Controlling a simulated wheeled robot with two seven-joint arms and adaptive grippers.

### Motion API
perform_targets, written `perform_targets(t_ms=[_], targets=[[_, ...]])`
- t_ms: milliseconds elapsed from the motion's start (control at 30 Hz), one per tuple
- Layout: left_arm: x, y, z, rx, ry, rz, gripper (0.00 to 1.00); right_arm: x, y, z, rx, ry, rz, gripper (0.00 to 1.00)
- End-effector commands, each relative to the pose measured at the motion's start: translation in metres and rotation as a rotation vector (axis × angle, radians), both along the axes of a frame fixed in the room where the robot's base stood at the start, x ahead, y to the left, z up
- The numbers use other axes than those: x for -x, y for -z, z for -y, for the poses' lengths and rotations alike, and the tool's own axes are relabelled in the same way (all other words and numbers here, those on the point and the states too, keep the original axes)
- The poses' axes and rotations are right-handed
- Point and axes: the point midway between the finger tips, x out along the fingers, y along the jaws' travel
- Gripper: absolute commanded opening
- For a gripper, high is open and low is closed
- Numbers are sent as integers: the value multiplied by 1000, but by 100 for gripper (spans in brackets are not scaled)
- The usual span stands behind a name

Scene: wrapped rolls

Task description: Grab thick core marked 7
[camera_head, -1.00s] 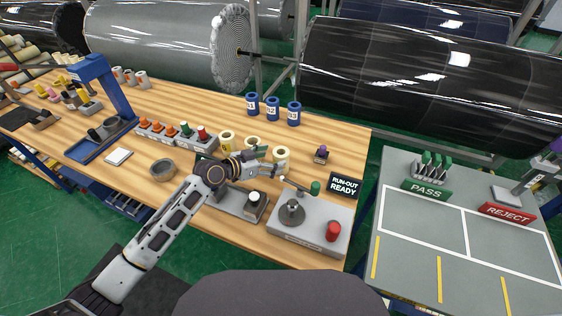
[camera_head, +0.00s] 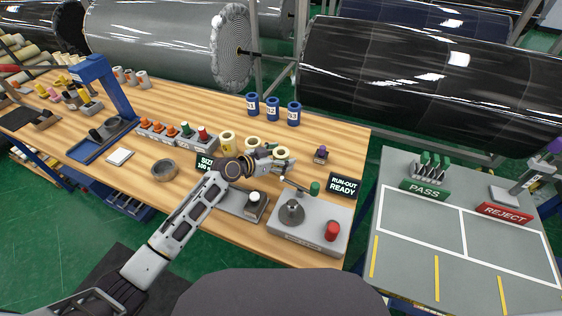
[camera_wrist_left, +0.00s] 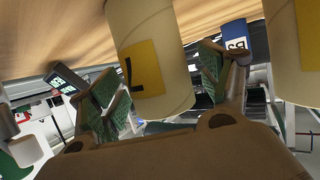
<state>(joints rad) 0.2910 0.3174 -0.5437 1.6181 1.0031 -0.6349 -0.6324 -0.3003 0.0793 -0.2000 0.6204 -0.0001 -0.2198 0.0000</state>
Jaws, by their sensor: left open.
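The thick cream core marked 7 (camera_wrist_left: 150,62) hangs into the left wrist view from the top, its yellow label reading upside down. In the head view it appears to be the rightmost core (camera_head: 281,154) of the three on the wooden bench, partly covered by my gripper. My left gripper (camera_wrist_left: 165,92) is open, with one finger on each side of this core; I cannot tell whether they touch it. It also shows in the head view (camera_head: 276,163). A second cream core (camera_wrist_left: 295,45) stands close beside it. My right gripper is not in view.
Other cream cores, left (camera_head: 227,141) and middle (camera_head: 253,143), stand near the gripper. Blue cores (camera_head: 273,109) stand behind. A grey PASS/REJECT table (camera_head: 425,240) has free room.

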Motion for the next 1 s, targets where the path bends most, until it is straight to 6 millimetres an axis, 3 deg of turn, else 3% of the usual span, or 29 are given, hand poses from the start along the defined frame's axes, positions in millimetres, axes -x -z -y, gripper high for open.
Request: perform_targets(t_ms=[300, 700, 1000], targets=[[0, 0, 0, 0, 0, 0, 76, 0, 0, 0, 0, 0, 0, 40], [0, 0, 0, 1, 0, -1, 25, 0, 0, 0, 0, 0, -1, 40], [0, -2, 0, 2, 0, 1, 24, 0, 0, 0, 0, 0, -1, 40]])
